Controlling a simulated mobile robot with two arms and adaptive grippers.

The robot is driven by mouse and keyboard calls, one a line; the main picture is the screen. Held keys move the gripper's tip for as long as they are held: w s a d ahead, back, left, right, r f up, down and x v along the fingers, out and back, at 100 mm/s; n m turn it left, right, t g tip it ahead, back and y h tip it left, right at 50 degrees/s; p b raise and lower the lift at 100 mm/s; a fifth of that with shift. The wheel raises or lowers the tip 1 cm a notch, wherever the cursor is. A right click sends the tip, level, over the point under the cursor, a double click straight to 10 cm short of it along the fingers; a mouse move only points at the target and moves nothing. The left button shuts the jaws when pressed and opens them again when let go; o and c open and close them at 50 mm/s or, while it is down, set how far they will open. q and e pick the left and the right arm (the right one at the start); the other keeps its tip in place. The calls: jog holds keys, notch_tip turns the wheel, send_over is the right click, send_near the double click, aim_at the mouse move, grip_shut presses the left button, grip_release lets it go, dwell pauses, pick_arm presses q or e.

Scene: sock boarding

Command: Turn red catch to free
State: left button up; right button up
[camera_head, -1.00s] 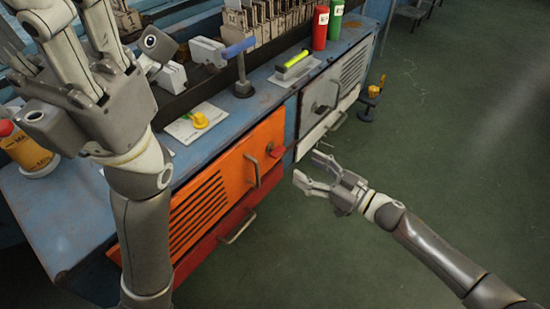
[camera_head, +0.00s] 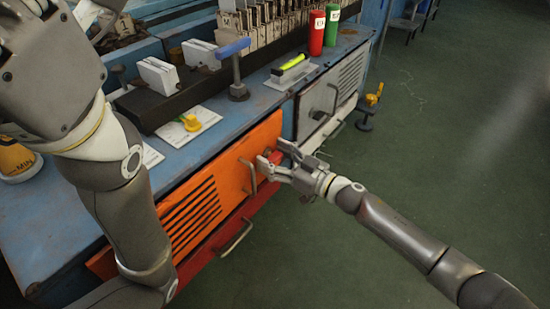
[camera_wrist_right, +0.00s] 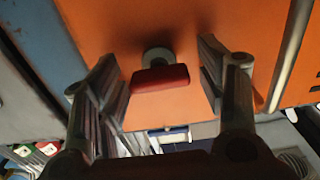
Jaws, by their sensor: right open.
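The red catch (camera_head: 276,157) is a small red tab on the upper right part of the orange door (camera_head: 236,158). In the right wrist view the catch (camera_wrist_right: 160,78) is a red bar, lying roughly level, on a round grey mount. My right gripper (camera_head: 272,155) is open at the catch, with one finger on each side of it. In the right wrist view there are visible gaps between the catch and both fingers (camera_wrist_right: 157,82). My left arm rises at the left of the head view; its fingers are not visible.
A metal handle (camera_head: 248,178) stands out from the orange door close to my right gripper. A red drawer (camera_head: 212,246) lies below, and a white door (camera_head: 318,112) is to the right. The blue bench (camera_head: 190,158) holds several items.

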jog(key=c, duration=1)
jog(key=shift+c, duration=0.2)
